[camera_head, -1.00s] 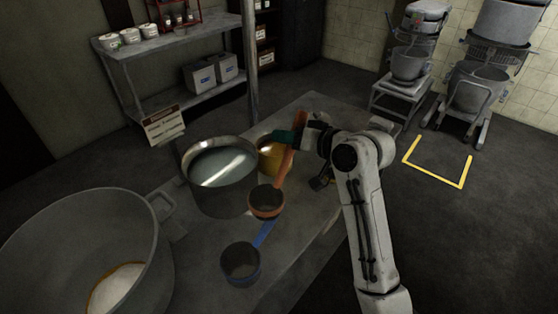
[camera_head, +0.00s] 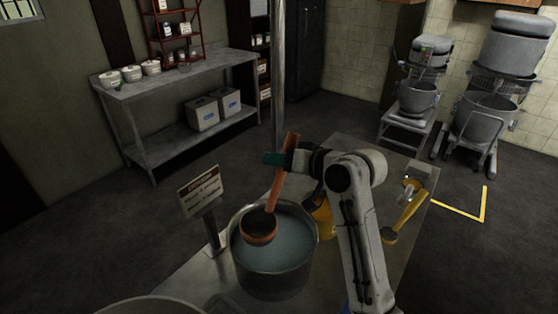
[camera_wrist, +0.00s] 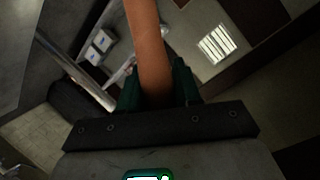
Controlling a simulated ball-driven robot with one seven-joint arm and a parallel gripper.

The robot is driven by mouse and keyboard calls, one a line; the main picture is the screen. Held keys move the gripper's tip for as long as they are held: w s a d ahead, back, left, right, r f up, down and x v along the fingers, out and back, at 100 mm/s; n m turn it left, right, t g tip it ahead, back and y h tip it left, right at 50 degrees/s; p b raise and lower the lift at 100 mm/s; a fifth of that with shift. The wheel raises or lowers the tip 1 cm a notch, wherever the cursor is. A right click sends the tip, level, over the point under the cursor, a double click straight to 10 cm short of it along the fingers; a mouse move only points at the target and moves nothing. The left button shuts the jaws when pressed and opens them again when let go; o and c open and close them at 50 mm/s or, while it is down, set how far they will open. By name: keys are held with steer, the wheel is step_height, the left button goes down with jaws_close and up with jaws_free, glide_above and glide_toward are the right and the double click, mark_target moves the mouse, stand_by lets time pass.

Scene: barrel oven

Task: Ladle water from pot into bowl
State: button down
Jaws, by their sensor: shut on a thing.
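My gripper (camera_head: 284,159) is shut on the orange handle of a ladle (camera_head: 276,187). In the wrist view, the handle (camera_wrist: 149,45) runs up between the green fingers of my gripper (camera_wrist: 157,88). The ladle's dark cup hangs over the left part of the grey pot (camera_head: 272,285), within its rim. I cannot tell whether the cup touches the water (camera_head: 287,241), and its contents are too dark to see. A large grey vessel (camera_head: 150,303), perhaps the bowl, shows only its rim at the bottom edge.
A sign on a stand (camera_head: 201,191) stands left of the pot. A yellow container (camera_head: 322,217) is behind its right side, partly hidden by my arm. A yellow-handled tool (camera_head: 405,214) lies at the table's right. Shelving (camera_head: 185,75) and mixers (camera_head: 485,110) stand farther back.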

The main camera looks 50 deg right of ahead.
step_height(320, 180, down, 14)
steer(key=b, duration=0.9)
stand_by(1.0)
step_height(320, 180, up, 15)
steer(key=p, duration=1.3)
steer(key=shift+f, duration=0.15)
steer(key=shift+s+f, duration=0.1)
steer(key=shift+s, duration=0.05)
